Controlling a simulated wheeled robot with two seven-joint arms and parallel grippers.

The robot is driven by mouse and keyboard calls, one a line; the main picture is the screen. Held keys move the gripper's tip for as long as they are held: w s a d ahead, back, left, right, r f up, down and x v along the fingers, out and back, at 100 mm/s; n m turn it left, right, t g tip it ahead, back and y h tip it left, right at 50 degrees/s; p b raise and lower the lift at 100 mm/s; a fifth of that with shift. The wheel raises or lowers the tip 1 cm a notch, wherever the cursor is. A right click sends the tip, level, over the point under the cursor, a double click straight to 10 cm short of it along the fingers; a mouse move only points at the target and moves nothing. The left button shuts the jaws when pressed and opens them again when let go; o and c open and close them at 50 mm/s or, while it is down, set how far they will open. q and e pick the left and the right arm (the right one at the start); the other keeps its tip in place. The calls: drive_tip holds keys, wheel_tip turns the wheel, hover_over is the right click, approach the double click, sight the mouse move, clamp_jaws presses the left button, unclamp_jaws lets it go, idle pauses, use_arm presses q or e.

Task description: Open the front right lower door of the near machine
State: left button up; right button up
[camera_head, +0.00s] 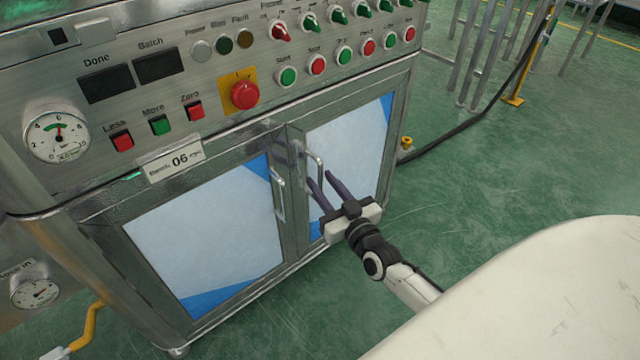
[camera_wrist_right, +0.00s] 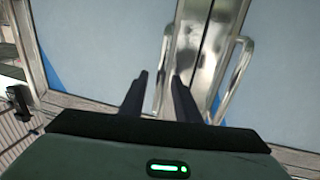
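The near machine's lower front has two glazed doors with metal frames. Both look shut. The right door (camera_head: 352,145) has a vertical bar handle (camera_head: 317,164) near its left edge. My right gripper (camera_head: 319,179) is in front of this handle, fingers pointing at the door. Its two dark fingers are apart, one on either side of the handle's line. The right wrist view seems turned upside down; there the same handle (camera_wrist_right: 163,68) shows between the open fingers (camera_wrist_right: 158,82). I cannot tell whether they touch it. My left gripper is not in view.
The left door (camera_head: 205,235) and its handle (camera_head: 279,195) are close beside, also in the right wrist view (camera_wrist_right: 237,78). A red emergency button (camera_head: 244,95) sits above the doors. Green floor (camera_head: 470,165) is free to the right; a black cable (camera_head: 465,138) crosses it.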

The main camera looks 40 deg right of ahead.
drive_tip(key=shift+w+d, duration=0.1)
drive_tip(key=shift+w, duration=0.8)
clamp_jaws()
